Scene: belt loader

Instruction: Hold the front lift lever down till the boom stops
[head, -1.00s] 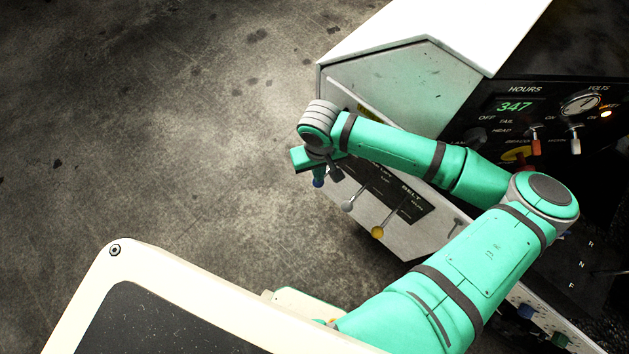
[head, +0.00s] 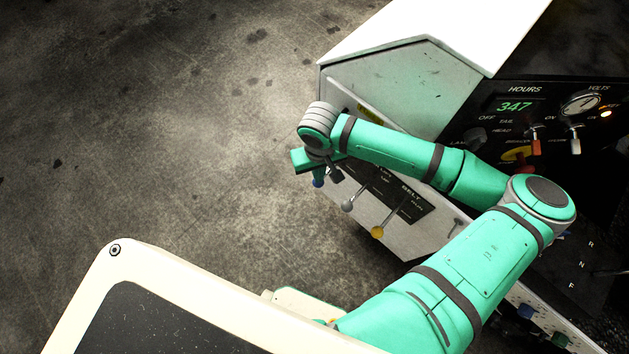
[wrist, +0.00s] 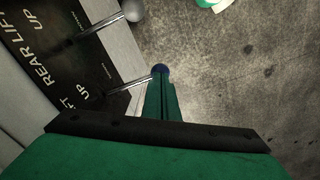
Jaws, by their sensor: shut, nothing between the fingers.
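The front lift lever is a thin metal rod with a blue knob (head: 318,182), at the left end of the lever row on the grey machine's side panel. In the wrist view, its blue knob (wrist: 161,69) shows just beyond my fingertips, and its rod runs left to the panel. My gripper (wrist: 160,84) is shut and empty, its fingers partly covering the knob. I cannot tell whether they press on it. In the head view my wrist hides the upper part of this lever. The boom is not recognisable in either view.
The rear lift lever, with a grey knob (head: 347,206), stands close beside the front one. The belt lever with a yellow knob (head: 377,232) is further right. A panel with an hour meter (head: 515,106) reading 347 is at the right. Open concrete floor lies left.

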